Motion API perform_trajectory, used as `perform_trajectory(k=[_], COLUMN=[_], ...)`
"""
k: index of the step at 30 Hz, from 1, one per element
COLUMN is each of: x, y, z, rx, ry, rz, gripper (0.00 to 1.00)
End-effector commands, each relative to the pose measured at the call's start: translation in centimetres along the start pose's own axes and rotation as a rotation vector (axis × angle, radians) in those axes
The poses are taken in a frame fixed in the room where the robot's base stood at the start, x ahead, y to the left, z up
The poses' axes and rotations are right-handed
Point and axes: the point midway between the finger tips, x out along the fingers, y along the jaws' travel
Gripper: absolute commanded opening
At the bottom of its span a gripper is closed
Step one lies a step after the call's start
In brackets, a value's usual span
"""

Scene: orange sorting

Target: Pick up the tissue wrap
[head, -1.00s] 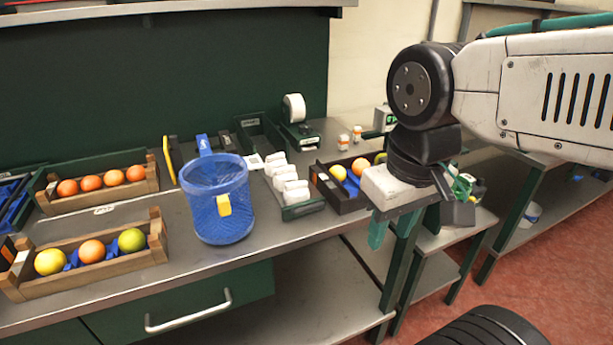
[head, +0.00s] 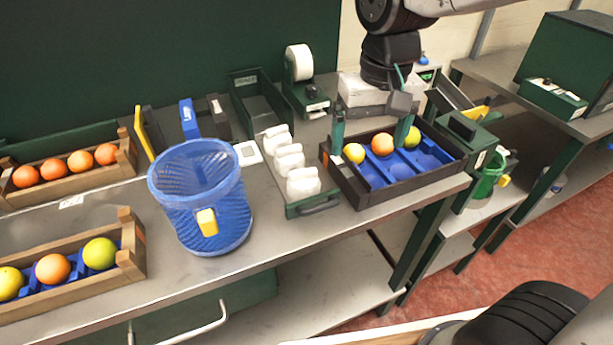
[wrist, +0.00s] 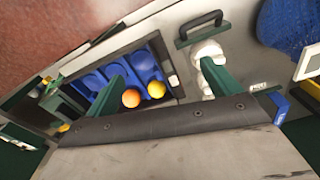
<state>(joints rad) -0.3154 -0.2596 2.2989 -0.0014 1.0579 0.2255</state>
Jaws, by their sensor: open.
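Several white rolled pieces, which look like the tissue wrap (head: 289,158), lie in a row in a narrow green tray (head: 313,206) with a front handle. The wrist view shows some of these white rolls (wrist: 207,52) beside and partly behind one of my fingers. My gripper (head: 371,132) is open and empty. It points down above the back left part of a black crate (head: 410,184), to the right of the white rolls. In the wrist view, the gripper (wrist: 163,72) has its fingers wide apart, with the crate's edge and two fruits between or near them.
The black crate holds blue dividers and several fruits, including an orange (head: 382,144). A blue mesh basket (head: 203,205) stands left of the white rolls. A white roll dispenser (head: 299,64) stands behind. Wooden fruit crates (head: 128,262) are at the left.

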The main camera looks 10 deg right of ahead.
Motion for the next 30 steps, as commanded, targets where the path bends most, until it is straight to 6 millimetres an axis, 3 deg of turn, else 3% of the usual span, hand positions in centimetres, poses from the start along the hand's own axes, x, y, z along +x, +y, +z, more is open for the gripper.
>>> perform_trajectory(k=[3, 6, 10, 15, 30], x=[2.5, 4.2, 5.6, 7.1, 13.4], y=[-4.4, -7.1, -9.3, -10.0, -9.4], z=[-3.3, -5.0, -6.1, -6.5, -5.7], rx=[-0.032, -0.043, -0.051, -0.052, -0.049], ry=[-0.027, -0.037, -0.043, -0.046, -0.046], rz=[0.003, 0.006, 0.007, 0.008, 0.008], gripper=[0.89, 0.89, 0.89, 0.89, 0.89])
